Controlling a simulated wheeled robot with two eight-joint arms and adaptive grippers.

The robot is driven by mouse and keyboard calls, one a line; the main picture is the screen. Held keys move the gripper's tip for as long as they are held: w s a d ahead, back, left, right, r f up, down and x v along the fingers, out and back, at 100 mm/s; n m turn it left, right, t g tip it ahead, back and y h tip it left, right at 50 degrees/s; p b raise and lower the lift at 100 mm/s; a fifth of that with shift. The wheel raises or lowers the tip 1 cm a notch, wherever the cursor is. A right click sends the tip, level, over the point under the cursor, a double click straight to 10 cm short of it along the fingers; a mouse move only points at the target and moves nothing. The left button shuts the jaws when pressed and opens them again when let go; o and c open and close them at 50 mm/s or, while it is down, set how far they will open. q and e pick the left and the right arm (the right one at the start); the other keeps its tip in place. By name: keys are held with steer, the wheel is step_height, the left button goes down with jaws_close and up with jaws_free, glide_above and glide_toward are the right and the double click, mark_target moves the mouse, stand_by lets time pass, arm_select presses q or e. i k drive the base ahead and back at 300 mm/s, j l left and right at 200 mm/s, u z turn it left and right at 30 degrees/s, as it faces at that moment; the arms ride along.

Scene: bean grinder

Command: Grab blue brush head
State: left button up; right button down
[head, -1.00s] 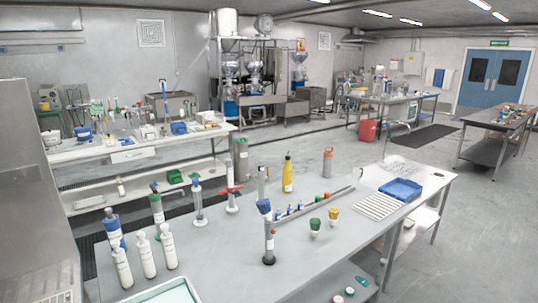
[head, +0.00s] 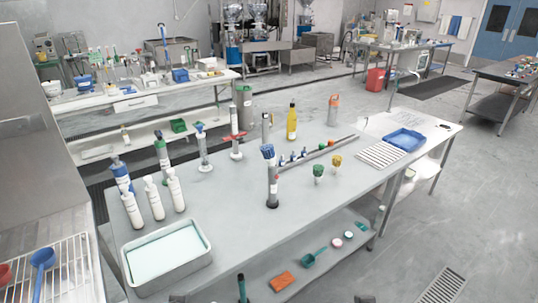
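A blue faceted head (head: 267,152), which looks like the blue brush head, sits on top of an upright grey cylinder (head: 272,186) on the middle of the grey table (head: 225,230). No gripper touches it. A green-topped piece (head: 318,170) and a yellow-topped piece (head: 337,160) stand to its right, apart from it. Small dark shapes at the bottom edge look like the tips of my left gripper (head: 178,298) and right gripper (head: 365,299). Both are far nearer to me than the blue head. Almost all of each is cut off, so their opening is hidden.
White bottles (head: 154,198) and a tray of pale liquid (head: 167,257) stand on the left. A yellow bottle (head: 292,121) stands behind the blue head, and a long grey rail (head: 320,152) with small blue pieces lies beside it. The tabletop in front is clear.

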mark_target(267, 150)
steer(key=u, duration=0.8)
steer(key=i+l+u, duration=0.1)
steer(key=l+u, duration=0.35)
steer(key=i+l+u, duration=0.1)
steer(key=l+u, duration=0.75)
